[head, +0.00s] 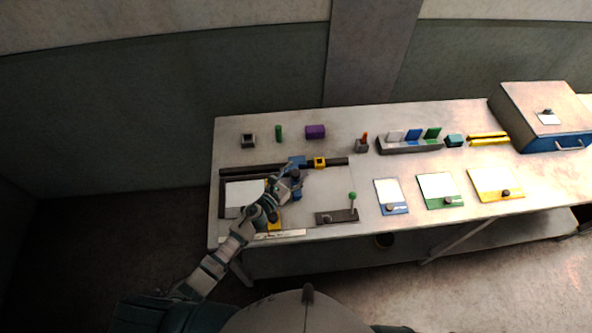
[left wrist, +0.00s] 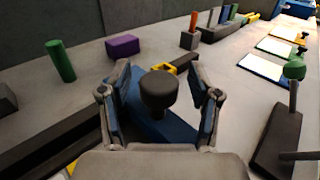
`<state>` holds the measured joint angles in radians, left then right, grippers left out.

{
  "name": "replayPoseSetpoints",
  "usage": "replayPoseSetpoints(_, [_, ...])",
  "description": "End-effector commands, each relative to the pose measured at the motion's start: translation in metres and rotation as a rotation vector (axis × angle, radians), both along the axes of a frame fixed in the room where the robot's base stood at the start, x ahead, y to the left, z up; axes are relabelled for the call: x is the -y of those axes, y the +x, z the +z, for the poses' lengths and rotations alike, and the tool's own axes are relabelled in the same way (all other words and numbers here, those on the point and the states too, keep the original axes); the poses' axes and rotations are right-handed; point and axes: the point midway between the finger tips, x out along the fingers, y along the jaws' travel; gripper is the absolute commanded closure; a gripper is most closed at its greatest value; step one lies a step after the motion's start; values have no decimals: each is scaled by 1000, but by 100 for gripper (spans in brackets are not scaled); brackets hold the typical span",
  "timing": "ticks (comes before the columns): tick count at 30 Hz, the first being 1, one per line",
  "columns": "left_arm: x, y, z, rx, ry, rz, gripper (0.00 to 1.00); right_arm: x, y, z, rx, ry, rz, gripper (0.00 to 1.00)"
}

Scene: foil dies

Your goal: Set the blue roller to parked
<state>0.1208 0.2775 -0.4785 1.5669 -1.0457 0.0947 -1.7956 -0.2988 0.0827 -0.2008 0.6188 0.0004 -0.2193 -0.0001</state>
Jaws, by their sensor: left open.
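The blue roller (head: 297,161) sits at the dark rail (head: 255,169) on the left part of the workbench, partly hidden by my left arm. In the left wrist view its blue body (left wrist: 150,127) carries a dark round knob (left wrist: 158,90). My left gripper (head: 290,178) is over the blue roller. In the left wrist view the fingers of the left gripper (left wrist: 160,100) are spread, one on each side of the knob; I cannot tell whether they touch it. My right gripper is not in view.
A yellow block (head: 320,162) sits on the rail right of the roller. A lever with a green knob (head: 352,196) stands to the right on a dark base (head: 337,216). A green cylinder (head: 279,133) and a purple block (head: 315,131) stand behind. A white sheet (head: 243,196) lies left.

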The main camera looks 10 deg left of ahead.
Motion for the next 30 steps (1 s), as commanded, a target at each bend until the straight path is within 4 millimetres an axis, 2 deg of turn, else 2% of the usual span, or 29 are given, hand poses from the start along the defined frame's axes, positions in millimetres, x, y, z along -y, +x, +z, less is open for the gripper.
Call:
replayPoseSetpoints(5, [-1,1,19,8,8,-4,37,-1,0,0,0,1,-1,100])
replayPoseSetpoints(18, [0,0,87,3,1,-3,37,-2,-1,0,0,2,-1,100])
replayPoseSetpoints(23, [0,0,96,-2,0,-1,37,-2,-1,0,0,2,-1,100])
replayPoseSetpoints(30, [0,0,96,-4,0,-1,37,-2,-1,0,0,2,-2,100])
